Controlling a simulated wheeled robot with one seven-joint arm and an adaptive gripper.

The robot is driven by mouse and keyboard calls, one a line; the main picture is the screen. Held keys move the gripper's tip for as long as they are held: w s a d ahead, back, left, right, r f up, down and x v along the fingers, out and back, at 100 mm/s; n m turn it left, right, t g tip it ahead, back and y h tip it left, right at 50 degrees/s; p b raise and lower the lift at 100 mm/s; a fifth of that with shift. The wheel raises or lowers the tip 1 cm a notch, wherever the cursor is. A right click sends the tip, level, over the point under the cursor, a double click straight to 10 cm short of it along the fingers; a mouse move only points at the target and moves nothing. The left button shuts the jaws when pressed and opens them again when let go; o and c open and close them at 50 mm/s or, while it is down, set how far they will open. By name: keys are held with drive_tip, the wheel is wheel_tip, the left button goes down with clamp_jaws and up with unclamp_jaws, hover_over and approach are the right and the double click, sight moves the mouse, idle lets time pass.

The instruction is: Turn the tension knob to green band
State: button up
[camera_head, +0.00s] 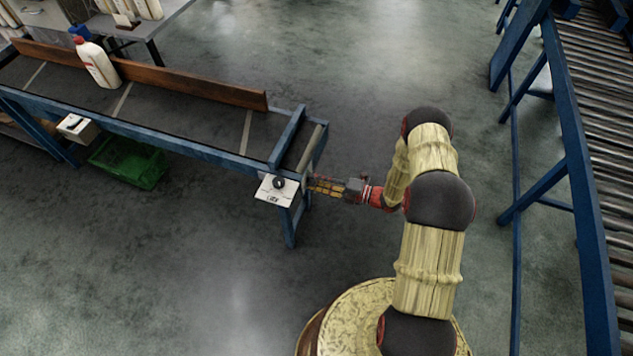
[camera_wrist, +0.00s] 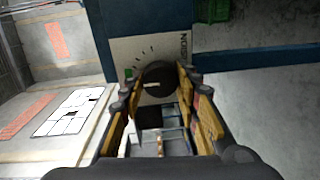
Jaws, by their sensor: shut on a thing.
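The tension knob (camera_wrist: 157,79) is a round black dial on a pale panel (camera_wrist: 130,53) at the conveyor's end. Dark tick marks arc around its upper left, with a small green mark (camera_wrist: 129,74) at its left. Part of the word "TENSION" shows at the right. My gripper (camera_wrist: 158,84) is shut on the knob, with one yellow-padded finger on each side. In the head view my gripper (camera_head: 314,186) reaches left to the conveyor's end. There the tension knob cannot be made out. I cannot tell where the knob's pointer stands.
A white box with a black dial (camera_head: 279,183) is fixed to the side of the blue conveyor (camera_head: 190,147). A white bottle (camera_head: 97,63) stands on the belt's far part. A green crate (camera_head: 128,163) is below. A roller conveyor (camera_head: 600,130) stands at right. Floor between is clear.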

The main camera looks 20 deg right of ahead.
drive_tip(key=o, duration=1.2)
drive_tip(key=shift+c, duration=0.2)
drive_tip(key=shift+d, duration=0.1)
drive_tip(key=v, duration=1.2)
drive_tip(key=shift+w, duration=0.1)
